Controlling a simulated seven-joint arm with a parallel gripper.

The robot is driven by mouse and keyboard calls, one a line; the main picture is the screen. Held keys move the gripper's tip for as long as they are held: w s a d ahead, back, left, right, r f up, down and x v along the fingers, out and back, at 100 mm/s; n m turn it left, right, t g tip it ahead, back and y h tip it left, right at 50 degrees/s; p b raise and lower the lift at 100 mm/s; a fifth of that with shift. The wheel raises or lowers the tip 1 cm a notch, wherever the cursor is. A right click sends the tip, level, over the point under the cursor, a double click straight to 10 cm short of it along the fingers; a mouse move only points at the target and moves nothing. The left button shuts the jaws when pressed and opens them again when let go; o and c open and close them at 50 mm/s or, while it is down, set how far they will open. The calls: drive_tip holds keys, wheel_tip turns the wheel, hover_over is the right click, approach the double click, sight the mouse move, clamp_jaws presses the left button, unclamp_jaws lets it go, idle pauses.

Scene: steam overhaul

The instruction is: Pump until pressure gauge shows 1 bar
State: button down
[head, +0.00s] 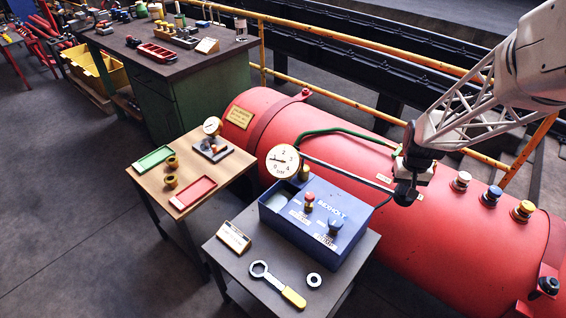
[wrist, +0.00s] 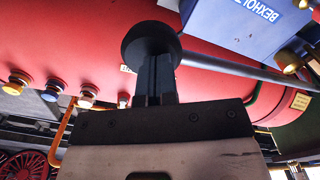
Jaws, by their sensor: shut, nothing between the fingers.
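The blue pump box (head: 315,222), lettered BEXHOLT, stands on the grey front table. Its dark lever rod (head: 347,173) reaches right to a round black knob (head: 402,197), beside the red tank. A large white gauge (head: 283,161) marked bar stands behind the box; its exact reading is too small to tell. My gripper (head: 408,178) is at the knob. In the wrist view, the shut fingers (wrist: 156,78) end at the black knob (wrist: 150,43), which hides their tips; the rod (wrist: 225,65) runs off right. I cannot tell whether they touch it.
The red tank (head: 330,125) lies behind, with coloured valve knobs (head: 490,196) to the right. A wrench (head: 277,284) and a ring (head: 314,280) lie before the box. A wooden table (head: 225,170) holds green and red trays. Yellow railing (head: 330,93) runs behind the tank.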

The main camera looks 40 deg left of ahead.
wheel_tip(320, 180, up, 7)
drive_tip(key=shift+f, duration=0.1)
idle(0.3)
idle(0.5)
drive_tip(key=shift+f, duration=0.95)
drive_tip(key=shift+f, duration=0.2)
drive_tip(key=shift+f, duration=4.55)
drive_tip(key=shift+r, duration=5.75)
drive_tip(key=shift+r, duration=2.5)
